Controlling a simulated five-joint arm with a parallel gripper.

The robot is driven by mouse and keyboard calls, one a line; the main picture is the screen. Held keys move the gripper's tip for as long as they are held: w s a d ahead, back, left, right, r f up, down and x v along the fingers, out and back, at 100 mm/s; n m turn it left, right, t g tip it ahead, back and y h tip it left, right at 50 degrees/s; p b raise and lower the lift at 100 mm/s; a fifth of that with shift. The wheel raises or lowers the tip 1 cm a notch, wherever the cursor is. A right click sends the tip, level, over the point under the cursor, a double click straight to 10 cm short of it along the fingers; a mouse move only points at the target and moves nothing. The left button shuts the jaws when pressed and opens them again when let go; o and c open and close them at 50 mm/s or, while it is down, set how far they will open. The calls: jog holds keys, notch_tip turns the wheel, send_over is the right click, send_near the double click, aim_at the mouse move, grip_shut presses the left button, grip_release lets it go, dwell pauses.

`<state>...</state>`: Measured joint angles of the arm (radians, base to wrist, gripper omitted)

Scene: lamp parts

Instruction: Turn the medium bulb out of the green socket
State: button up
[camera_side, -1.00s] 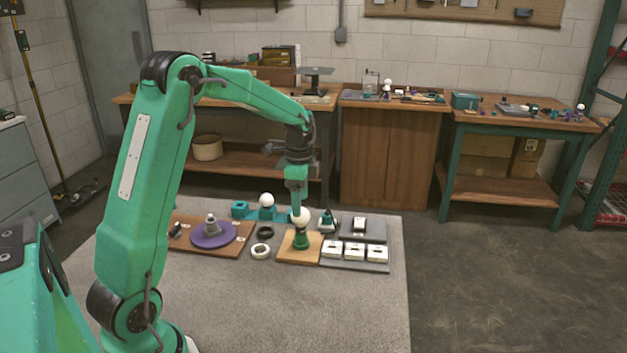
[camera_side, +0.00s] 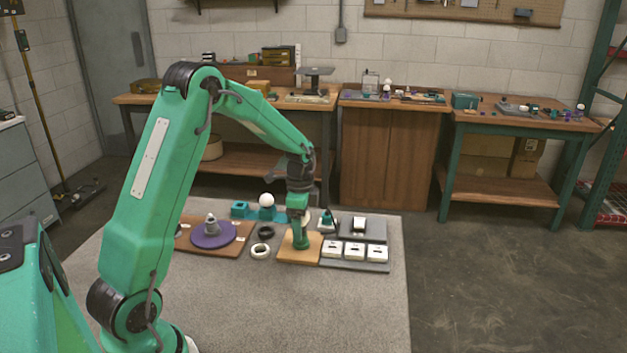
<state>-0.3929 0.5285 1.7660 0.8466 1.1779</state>
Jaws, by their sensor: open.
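The green socket (camera_side: 301,243) stands upright on a tan wooden board in the middle of the work mat. The medium bulb is in line above the socket and is almost wholly hidden behind my gripper. My gripper (camera_side: 299,222) points straight down over the socket, with its fingers low at the bulb's height. The jaws are open. I cannot tell whether a finger touches the bulb.
The wooden board (camera_side: 285,256) bears the socket. A black ring (camera_side: 266,232) and a white ring (camera_side: 261,251) lie to its left. A purple disc (camera_side: 212,236) is further left. A white globe bulb (camera_side: 266,200) stands behind. White blocks (camera_side: 354,250) sit on a grey tray at right.

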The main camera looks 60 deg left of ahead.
jog(key=shift+f, duration=0.15)
jog(key=c, duration=0.9)
jog(key=shift+c, duration=0.2)
jog(key=n, duration=0.4)
jog(key=shift+n, duration=1.4)
jog(key=shift+n, duration=0.3)
